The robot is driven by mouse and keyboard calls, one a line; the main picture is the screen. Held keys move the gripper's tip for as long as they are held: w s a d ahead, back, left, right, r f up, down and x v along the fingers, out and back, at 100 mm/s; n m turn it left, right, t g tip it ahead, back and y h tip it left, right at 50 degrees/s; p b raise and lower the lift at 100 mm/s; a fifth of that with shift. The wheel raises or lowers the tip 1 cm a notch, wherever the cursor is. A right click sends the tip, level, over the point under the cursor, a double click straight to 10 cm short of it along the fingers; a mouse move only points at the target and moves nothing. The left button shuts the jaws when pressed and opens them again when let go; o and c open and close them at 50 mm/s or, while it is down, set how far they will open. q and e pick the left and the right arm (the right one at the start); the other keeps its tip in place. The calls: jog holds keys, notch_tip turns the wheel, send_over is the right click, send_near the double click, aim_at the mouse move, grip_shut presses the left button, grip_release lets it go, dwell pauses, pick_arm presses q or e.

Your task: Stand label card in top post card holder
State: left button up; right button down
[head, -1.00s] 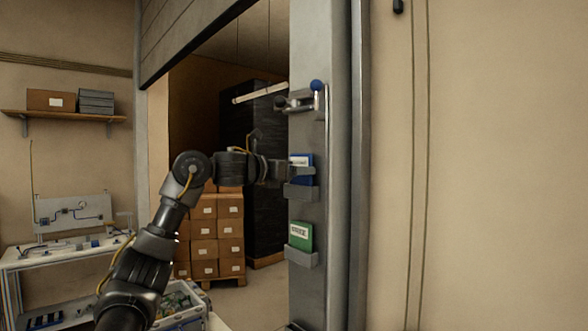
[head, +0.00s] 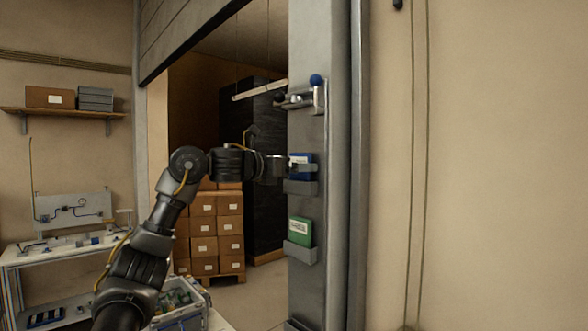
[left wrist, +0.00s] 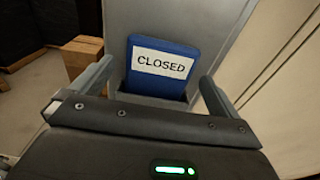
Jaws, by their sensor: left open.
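The blue label card (head: 306,158), with a white strip reading CLOSED, stands in the top card holder (head: 301,187) on the grey post. It is nearly upright in the left wrist view (left wrist: 160,72), its lower edge hidden in the holder. My left gripper (head: 284,167) is at the holder's left side in the head view. In the left wrist view the fingers are open, one on each side of the card, with a gap to its edges. My right gripper is not in view.
A green card (head: 301,231) stands in a lower holder (head: 300,255) on the same post (head: 306,120). A latch with a blue knob (head: 316,80) projects above the top holder. Stacked cardboard boxes (head: 203,225) stand behind my arm.

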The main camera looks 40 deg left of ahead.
pick_arm(q)
jog(key=s+b, duration=0.3)
jog(key=s, duration=0.7)
jog(key=shift+a+r, duration=0.3)
jog(key=shift+a, duration=0.15)
